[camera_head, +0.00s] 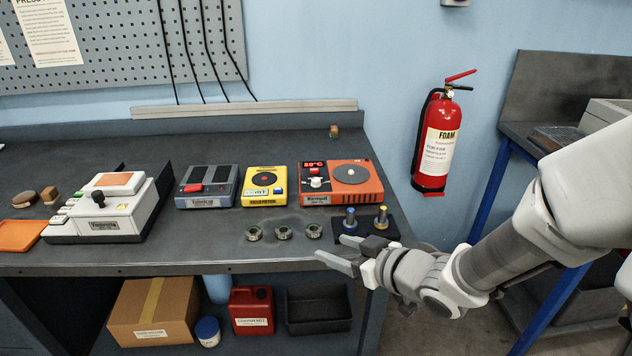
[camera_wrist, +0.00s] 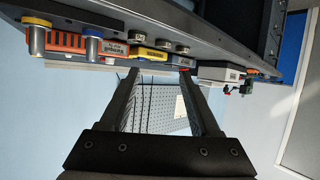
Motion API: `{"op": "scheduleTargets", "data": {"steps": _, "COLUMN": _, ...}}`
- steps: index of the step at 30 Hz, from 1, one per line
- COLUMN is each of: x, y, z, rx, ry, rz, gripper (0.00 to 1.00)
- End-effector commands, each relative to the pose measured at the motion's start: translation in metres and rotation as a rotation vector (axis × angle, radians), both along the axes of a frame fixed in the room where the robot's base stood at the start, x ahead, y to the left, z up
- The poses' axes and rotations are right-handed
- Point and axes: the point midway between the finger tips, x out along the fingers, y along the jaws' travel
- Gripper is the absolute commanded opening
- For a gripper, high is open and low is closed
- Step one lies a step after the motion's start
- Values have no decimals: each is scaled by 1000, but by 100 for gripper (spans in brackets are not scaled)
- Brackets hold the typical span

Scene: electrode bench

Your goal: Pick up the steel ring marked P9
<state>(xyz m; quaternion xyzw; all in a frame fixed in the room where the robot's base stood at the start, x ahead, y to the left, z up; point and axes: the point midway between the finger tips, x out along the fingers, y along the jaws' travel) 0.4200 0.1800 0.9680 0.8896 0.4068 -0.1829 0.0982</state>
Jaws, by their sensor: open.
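Three small steel rings stand in a row near the bench's front edge: a left ring (camera_head: 253,233), a middle ring (camera_head: 284,232) and a right ring (camera_head: 314,231). Their marks are too small to read, so I cannot tell which is P9. The rings also show, small, near the top of the wrist view (camera_wrist: 163,44). My gripper (camera_head: 331,247) is open and empty at the bench's front edge, just right of and nearer than the right ring. Its two spread fingers (camera_wrist: 157,73) also show in the wrist view, with nothing between them.
Two metal posts, blue-topped (camera_head: 350,219) and yellow-topped (camera_head: 382,217), stand on a dark pad close to my gripper. Behind the rings are an orange hotplate (camera_head: 341,198), a yellow device (camera_head: 264,198) and a grey device (camera_head: 207,200). A white instrument (camera_head: 130,213) stands left.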

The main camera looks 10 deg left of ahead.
Motion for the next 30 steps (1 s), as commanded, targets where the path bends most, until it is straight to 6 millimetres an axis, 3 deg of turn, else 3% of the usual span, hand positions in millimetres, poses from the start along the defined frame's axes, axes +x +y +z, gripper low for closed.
{"op": "scheduleTargets", "data": {"steps": 5, "x": 2, "y": 14, "z": -4, "rx": 41, "ry": 7, "rz": 23, "gripper": 63}}
{"op": "scheduleTargets", "data": {"steps": 18, "x": 56, "y": 79, "z": -40, "rx": 38, "ry": 5, "rz": 22, "gripper": 63}}
{"op": "scheduleTargets", "data": {"steps": 30, "x": 80, "y": 104, "z": -55, "rx": 37, "ry": 4, "rz": 20, "gripper": 63}}
